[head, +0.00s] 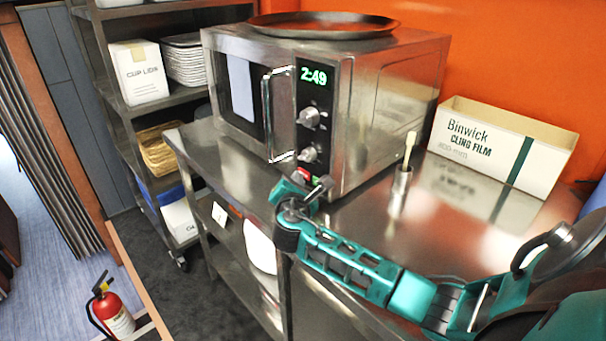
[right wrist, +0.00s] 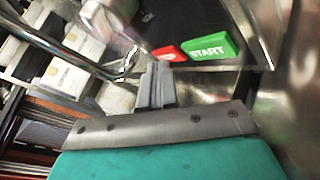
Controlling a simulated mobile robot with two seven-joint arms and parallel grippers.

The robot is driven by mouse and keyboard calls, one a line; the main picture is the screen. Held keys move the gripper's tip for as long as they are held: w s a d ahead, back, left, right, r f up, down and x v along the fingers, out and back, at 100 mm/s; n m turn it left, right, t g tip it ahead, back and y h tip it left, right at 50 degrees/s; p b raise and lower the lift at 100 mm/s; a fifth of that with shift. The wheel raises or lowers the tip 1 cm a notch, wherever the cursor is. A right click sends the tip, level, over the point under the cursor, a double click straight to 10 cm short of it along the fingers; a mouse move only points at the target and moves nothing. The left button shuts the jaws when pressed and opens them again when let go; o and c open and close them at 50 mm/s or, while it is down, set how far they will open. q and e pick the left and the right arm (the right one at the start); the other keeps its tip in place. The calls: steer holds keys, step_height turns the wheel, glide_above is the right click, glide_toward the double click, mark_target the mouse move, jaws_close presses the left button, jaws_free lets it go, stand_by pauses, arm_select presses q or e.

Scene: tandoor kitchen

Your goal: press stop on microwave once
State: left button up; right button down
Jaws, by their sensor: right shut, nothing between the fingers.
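The steel microwave (head: 375,100) stands on a metal counter, its green display reading 2:49. Its red stop button (right wrist: 168,53) sits left of the green START button (right wrist: 208,50) in the right wrist view. In the head view, the red button (head: 304,173) shows low on the control panel, just beyond my gripper. My right gripper (head: 322,184) is shut and empty in front of the lower panel. In the right wrist view its fingertips (right wrist: 158,68) are just below the red button and partly cover it; I cannot tell whether they touch. My left gripper is out of view.
The door handle (head: 268,115) and two knobs (head: 309,118) are close to the buttons. A pan (head: 320,24) lies on top of the microwave. A brush in a metal holder (head: 400,185) and a cling film box (head: 495,150) stand on the counter (head: 440,240) to the right.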

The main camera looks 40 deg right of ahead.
steer(key=shift+d, duration=0.15)
stand_by(0.4)
steer(key=shift+a+p, duration=0.3)
steer(key=shift+a, duration=0.45)
steer(key=shift+s+a+p, duration=0.15)
steer(key=shift+a+p, duration=0.05)
steer(key=shift+a, duration=1.1)
steer(key=shift+s+a+p, duration=0.1)
steer(key=shift+a+p, duration=0.1)
steer(key=shift+a, duration=1.05)
